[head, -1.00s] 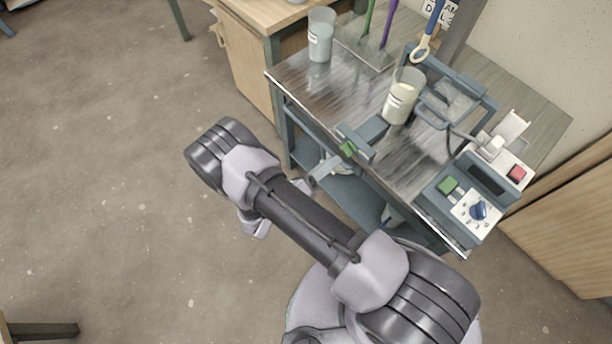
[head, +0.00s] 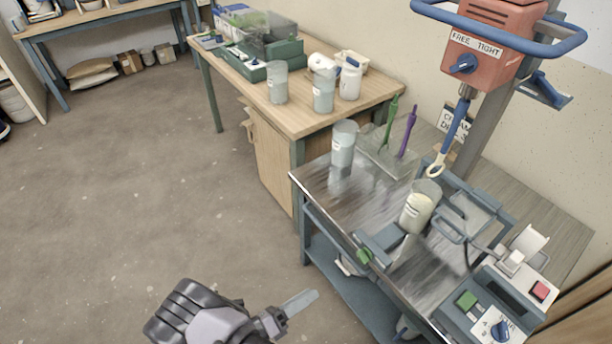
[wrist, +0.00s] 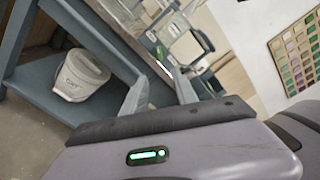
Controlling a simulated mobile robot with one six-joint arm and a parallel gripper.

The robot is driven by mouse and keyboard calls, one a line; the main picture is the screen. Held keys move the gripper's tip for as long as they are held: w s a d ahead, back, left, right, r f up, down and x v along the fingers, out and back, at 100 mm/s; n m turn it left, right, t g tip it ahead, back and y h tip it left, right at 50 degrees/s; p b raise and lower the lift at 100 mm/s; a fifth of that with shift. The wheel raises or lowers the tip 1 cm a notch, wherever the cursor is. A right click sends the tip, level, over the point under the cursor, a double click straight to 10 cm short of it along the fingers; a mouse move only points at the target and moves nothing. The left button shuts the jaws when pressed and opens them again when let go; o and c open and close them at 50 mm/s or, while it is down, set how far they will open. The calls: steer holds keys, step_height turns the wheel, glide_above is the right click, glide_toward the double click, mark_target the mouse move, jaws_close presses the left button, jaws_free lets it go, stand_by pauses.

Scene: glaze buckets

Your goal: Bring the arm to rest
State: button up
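My arm shows at the bottom of the head view, with my gripper (head: 301,303) low and left of the metal-topped bench (head: 318,186). It is over the floor and apart from the bench. In the wrist view, the two fingers of my gripper (wrist: 161,92) stand apart with nothing between them. Part of my arm is cut off by the head view's lower edge.
The bench carries a cream-filled beaker (head: 420,207), another beaker (head: 343,144) and a control box (head: 490,308). A red mixer (head: 495,45) stands behind. A white bucket (wrist: 80,75) is on the lower shelf. The floor at left is clear.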

steer(key=d+r+m+g+y, duration=0.35)
steer(key=r+m+g, duration=0.25)
steer(key=r+m, duration=0.5)
steer(key=d+r+m+g+y, duration=0.35)
steer(key=r+m+g, duration=0.25)
steer(key=r+m, duration=0.45)
steer(key=s+d+r+m+t+y, duration=0.2)
steer(key=s+r+m+t+y, duration=0.1)
steer(key=r+m, duration=0.5)
steer(key=s+d+r+m+t+y, duration=0.1)
steer(key=s+r+m+t+y, duration=0.3)
steer(key=r+m, duration=0.4)
steer(key=s+m+y, duration=0.1)
steer(key=m+y, duration=0.1)
steer(key=m, duration=0.2)
steer(key=shift+d+r+y, duration=0.25)
steer(key=shift+d+y, duration=0.1)
steer(key=shift+y, duration=0.05)
